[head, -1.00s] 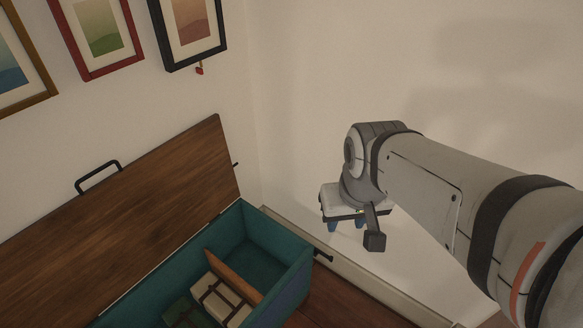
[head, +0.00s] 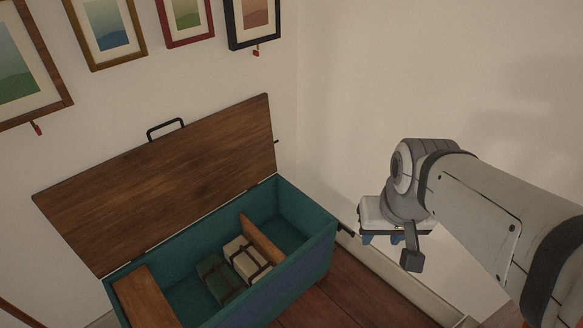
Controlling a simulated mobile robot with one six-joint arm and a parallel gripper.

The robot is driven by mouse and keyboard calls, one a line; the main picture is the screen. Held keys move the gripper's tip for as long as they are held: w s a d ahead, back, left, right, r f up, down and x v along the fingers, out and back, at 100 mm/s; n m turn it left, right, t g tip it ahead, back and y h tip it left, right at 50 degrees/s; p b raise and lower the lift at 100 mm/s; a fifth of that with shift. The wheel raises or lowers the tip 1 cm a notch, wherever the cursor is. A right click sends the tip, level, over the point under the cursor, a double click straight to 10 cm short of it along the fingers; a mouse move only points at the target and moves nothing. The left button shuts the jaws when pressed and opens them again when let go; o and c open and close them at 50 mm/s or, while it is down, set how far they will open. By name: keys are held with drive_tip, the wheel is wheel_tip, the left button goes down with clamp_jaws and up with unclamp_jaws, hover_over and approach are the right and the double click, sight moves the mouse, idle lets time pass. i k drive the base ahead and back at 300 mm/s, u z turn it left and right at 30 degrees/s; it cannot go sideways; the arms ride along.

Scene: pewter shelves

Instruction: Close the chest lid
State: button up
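The chest (head: 318,258) is a teal box in the corner by the wall. Its brown wooden lid (head: 165,180) stands open, leaning back toward the wall. A black handle (head: 165,128) sits on the lid's upper edge. Inside the chest are a green bundle (head: 212,272) and a cream bundle (head: 240,258), both with dark straps, beside a wooden divider. My gripper (head: 382,240) is to the right of the chest, pointing down with blue fingertips partly showing beneath its white body. It touches nothing that I can see. Whether its fingers are apart is unclear.
Several framed pictures, one with a black frame (head: 253,18), hang on the wall above the lid. A black side handle (head: 346,230) juts from the chest's right end toward my gripper. Wooden floor (head: 350,297) is clear in front of the chest.

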sight(111, 213)
drive_tip(key=u, duration=1.35)
drive_tip(key=k, duration=0.9)
drive_tip(key=z, duration=0.5)
drive_tip(key=i, duration=1.5)
drive_tip(key=u, duration=0.1)
